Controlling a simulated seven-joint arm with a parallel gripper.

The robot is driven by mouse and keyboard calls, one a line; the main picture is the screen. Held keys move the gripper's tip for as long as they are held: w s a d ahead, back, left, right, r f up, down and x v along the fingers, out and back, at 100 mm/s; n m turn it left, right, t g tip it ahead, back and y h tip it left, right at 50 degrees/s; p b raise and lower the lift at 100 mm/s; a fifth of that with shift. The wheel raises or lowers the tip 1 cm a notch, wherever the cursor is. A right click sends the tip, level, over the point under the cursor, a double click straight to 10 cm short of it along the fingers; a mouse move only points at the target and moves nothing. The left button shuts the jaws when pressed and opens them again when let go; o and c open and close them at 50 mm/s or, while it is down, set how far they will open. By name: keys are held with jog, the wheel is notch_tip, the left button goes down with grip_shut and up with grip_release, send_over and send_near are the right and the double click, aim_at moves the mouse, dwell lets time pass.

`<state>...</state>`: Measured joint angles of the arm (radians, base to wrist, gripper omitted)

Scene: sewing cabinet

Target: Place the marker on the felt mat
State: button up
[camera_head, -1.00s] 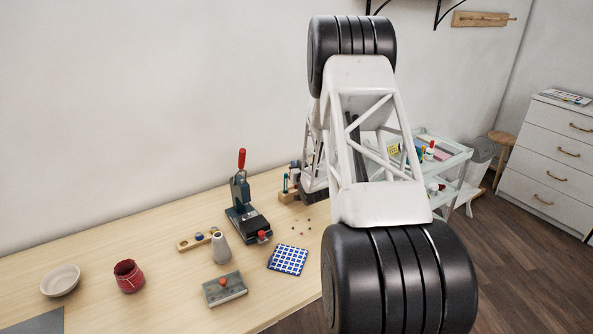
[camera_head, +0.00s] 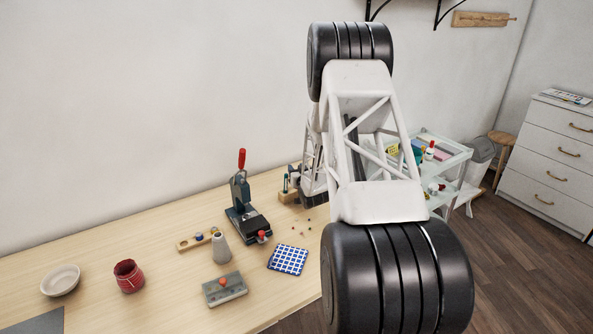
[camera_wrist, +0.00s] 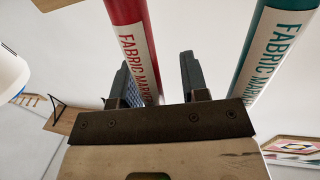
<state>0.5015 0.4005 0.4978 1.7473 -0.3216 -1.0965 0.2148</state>
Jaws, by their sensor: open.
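In the wrist view, a red fabric marker (camera_wrist: 126,22) runs down beside the left finger, its lower end at the gap between the fingers. A teal fabric marker (camera_wrist: 270,48) is outside the right finger. My gripper (camera_wrist: 156,72) is open; I cannot tell whether a finger touches the red marker. In the head view, a teal marker (camera_head: 286,184) stands in a wooden block (camera_head: 288,197), with my wrist close to its right. My fingers are hidden there. A flat grey mat (camera_head: 38,323), likely the felt mat, lies at the table's lower left corner, partly out of frame.
A press with a red handle (camera_head: 243,205) stands left of the block. A white cart (camera_head: 452,160) stands right.

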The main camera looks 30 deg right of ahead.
jog(key=shift+f, duration=0.2)
jog(key=v, duration=0.8)
jog(key=shift+a, duration=0.15)
jog(key=shift+w, duration=0.15)
dwell(0.5)
jog(key=s+a+r+g, duration=0.2)
jog(key=s+a+r, duration=0.2)
jog(key=a+r, duration=0.3)
jog(key=s+a+r+n+g+y, duration=0.1)
jog(key=s+a+r+g, duration=0.25)
jog(key=a+r, duration=0.3)
jog(key=s+a+r+g, duration=0.2)
jog(key=s+a+r, duration=0.2)
jog(key=a+r, duration=0.25)
jog(key=s+a+r+g+y, duration=0.1)
jog(key=s+a, duration=0.5)
jog(key=s, duration=0.6)
jog(key=s+a+r+n+g, duration=0.1)
jog(key=s+a+r+g, duration=0.2)
jog(key=s, duration=0.9)
jog(key=s+a+r+n+g+y, duration=0.1)
jog(key=s+a+r+g, duration=0.1)
jog(key=s+a, duration=0.7)
jog(key=s+g, duration=0.1)
jog(key=s, duration=0.2)
jog(key=shift+a+y, duration=0.15)
jog(key=shift+y, duration=0.15)
